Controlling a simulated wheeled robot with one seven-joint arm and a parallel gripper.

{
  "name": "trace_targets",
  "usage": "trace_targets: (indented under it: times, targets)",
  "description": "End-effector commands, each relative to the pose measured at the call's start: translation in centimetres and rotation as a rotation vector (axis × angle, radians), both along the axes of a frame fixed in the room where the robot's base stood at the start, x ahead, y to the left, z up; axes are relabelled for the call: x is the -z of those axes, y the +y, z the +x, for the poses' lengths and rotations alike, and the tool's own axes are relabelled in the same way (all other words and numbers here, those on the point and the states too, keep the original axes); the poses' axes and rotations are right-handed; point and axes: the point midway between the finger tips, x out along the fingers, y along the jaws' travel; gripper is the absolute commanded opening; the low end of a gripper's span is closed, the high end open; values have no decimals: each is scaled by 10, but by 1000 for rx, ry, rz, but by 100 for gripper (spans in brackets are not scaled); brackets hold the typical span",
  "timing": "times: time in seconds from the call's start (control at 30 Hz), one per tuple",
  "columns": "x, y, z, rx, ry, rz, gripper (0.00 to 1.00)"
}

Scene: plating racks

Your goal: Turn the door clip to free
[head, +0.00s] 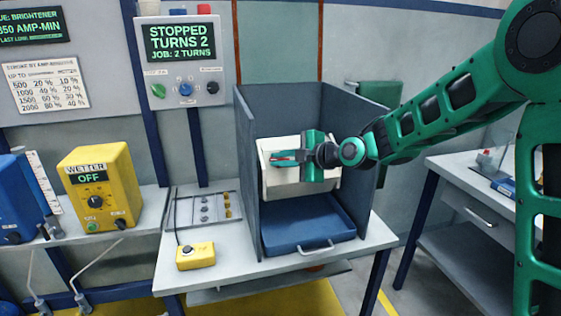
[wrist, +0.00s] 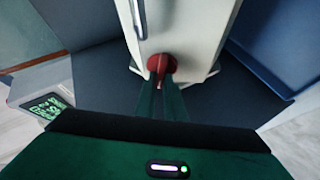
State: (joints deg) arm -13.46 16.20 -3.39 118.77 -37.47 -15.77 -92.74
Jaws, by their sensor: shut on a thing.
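The door clip (wrist: 161,64) is a small red round part with a raised tab, on the face of a white box in the wrist view. The white box (wrist: 185,25) also shows in the head view (head: 270,183), inside a grey open-fronted booth. My gripper (wrist: 162,82) is shut on the clip's tab, its two dark green fingers close together. In the head view my gripper (head: 284,160) reaches in from the right at the box's front, with a bit of red at its fingertips. The fingers hide part of the clip, and its exact turn is hard to tell.
Booth walls (head: 357,140) stand on both sides of the box. A blue tray (head: 305,225) lies below it. A metal bar (wrist: 139,18) is on the box near the clip. The panel (head: 183,60) reads "STOPPED, TURNS 2". A yellow button box (head: 196,256) sits at the bench's front left.

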Motion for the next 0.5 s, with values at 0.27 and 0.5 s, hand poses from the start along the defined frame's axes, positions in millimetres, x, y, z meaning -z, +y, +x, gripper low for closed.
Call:
trace_targets:
  times: [0.27, 0.5]
  targets:
    - [1, -4, 3, -59, -31, -114, 0]
    - [1, -4, 3, -81, -43, -151, 0]
